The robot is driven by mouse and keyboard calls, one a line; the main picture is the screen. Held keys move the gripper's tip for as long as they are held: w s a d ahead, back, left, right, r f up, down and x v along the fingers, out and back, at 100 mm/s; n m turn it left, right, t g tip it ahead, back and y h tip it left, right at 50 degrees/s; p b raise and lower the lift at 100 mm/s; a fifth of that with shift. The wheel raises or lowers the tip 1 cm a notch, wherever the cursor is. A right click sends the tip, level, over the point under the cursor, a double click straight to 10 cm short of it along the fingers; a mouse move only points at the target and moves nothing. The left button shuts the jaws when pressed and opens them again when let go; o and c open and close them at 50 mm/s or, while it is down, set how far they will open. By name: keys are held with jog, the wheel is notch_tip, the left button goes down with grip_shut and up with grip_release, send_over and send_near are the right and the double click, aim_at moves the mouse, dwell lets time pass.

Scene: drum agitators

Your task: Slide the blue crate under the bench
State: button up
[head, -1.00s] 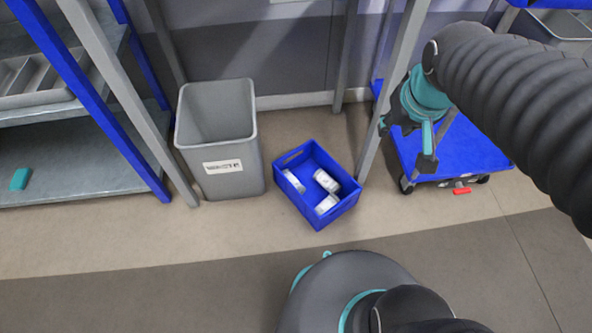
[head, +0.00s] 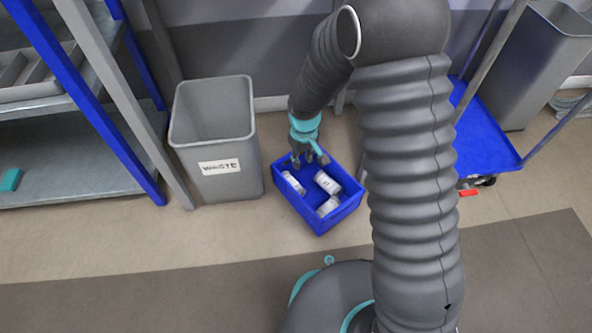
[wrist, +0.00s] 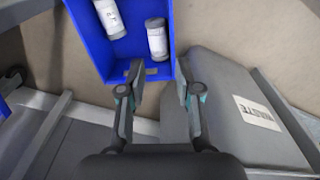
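The blue crate (head: 319,224) stands on the floor in the head view, right of the waste bin, with several white cylinders inside. In the wrist view the crate (wrist: 93,45) is at the upper middle, with two cylinders in sight. My gripper (head: 310,160) is at the crate's far edge in the head view. In the wrist view its two fingers (wrist: 160,75) are spread apart, with the crate's end wall and its handle slot just ahead between the tips. Whether a finger touches the crate, I cannot tell. The bench frame is partly hidden behind my arm.
A grey waste bin (head: 217,150) stands close left of the crate. A shelf unit (head: 80,160) is at the far left. A blue trolley (head: 485,130) and another grey bin (head: 535,65) are at the right. The floor in front of the crate is clear.

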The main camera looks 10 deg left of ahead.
jog(key=shift+n, duration=0.4)
jog(key=f, duration=0.1)
jog(key=a+f, duration=0.1)
jog(key=f, duration=0.1)
jog(key=a+f, duration=0.1)
jog(key=f, duration=0.1)
jog(key=shift+s+f, duration=0.25)
notch_tip(320, 180, down, 14)
jog(key=shift+r+b, duration=0.1)
jog(key=shift+b, duration=1.15)
jog(key=shift+c, duration=0.2)
grip_shut()
